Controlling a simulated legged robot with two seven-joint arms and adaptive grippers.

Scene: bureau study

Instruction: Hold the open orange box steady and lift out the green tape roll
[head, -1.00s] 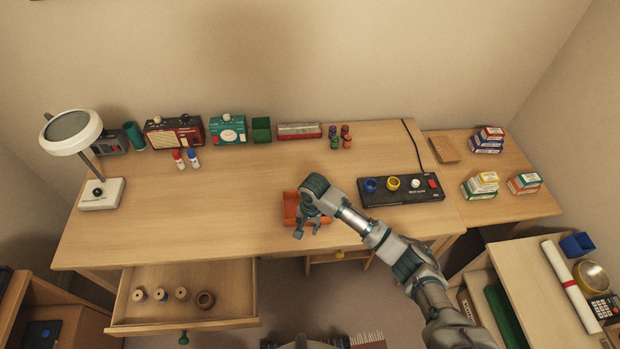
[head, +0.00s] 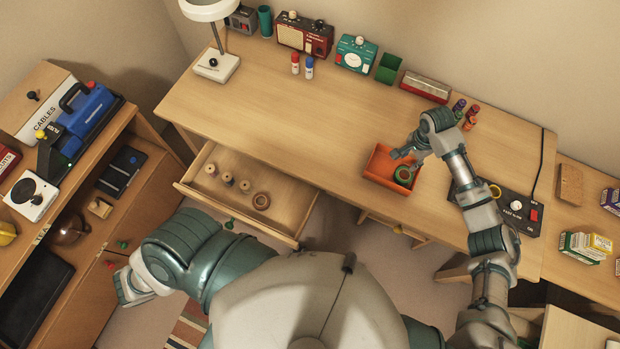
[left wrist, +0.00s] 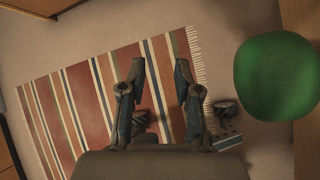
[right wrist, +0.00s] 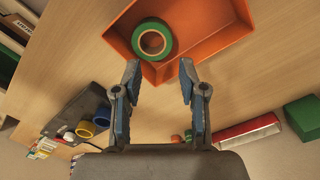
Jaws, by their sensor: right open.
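The open orange box (head: 377,165) sits near the front edge of the desk. The green tape roll (head: 403,176) lies in it, toward its right side. In the right wrist view the tape roll (right wrist: 153,39) rests in a corner of the box (right wrist: 215,40). My right gripper (head: 403,158) is open and empty, at the box's rim close to the tape roll. Its fingertips (right wrist: 160,76) show apart in the right wrist view. My left gripper (left wrist: 160,64) is open and empty above the floor, far from the box. It is near the left cabinet in the head view.
An open drawer (head: 245,195) with spools is left of the box. A control panel (head: 512,208) lies right of it.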

